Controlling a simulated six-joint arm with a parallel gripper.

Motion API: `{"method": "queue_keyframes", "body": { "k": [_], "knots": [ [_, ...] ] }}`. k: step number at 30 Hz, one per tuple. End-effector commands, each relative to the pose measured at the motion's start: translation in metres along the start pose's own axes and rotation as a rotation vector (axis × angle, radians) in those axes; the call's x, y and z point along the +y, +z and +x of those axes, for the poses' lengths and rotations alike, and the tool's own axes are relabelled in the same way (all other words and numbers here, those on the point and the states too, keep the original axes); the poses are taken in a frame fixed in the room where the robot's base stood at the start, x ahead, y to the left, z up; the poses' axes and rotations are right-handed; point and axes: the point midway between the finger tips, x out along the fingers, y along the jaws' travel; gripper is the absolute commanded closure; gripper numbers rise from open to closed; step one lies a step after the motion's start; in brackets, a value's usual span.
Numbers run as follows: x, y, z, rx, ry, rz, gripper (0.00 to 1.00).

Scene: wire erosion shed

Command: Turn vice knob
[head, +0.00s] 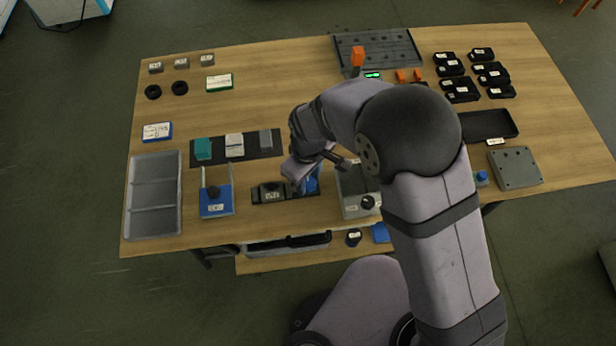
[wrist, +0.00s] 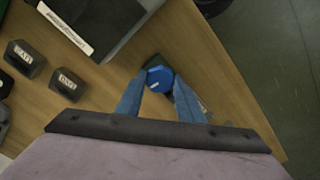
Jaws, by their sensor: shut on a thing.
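The vice knob (wrist: 158,79) is a blue, faceted knob seen end-on in the wrist view. It sits over a small dark body, mostly hidden behind it. My gripper (wrist: 161,75) has blue fingers, one on each side of the knob, and is shut on it. In the head view my gripper (head: 309,184) is low over the front middle of the table. It is beside dark labelled blocks (head: 270,193) and left of a grey box with a black knob (head: 353,200). The knob's contact with the fingers is hard to make out there.
In the wrist view a grey box with a white label (wrist: 105,22) stands close by, with the table edge and floor to the right. In the head view a blue-fronted holder (head: 216,209) and a grey tray (head: 152,208) stand to the left.

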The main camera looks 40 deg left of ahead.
Motion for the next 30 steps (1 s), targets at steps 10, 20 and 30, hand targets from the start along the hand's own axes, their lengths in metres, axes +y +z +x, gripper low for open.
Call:
{"method": "queue_keyframes", "body": {
  "k": [10, 20, 30],
  "knots": [
    [0.0001, -0.0003, -0.0007, 0.0, 0.0, 0.279, 0.88],
    [0.0003, -0.0005, -0.0009, 0.001, 0.0, 0.593, 0.88],
    [0.0004, -0.0007, -0.0011, 0.001, 0.0, 0.915, 0.88]
  ]
}}
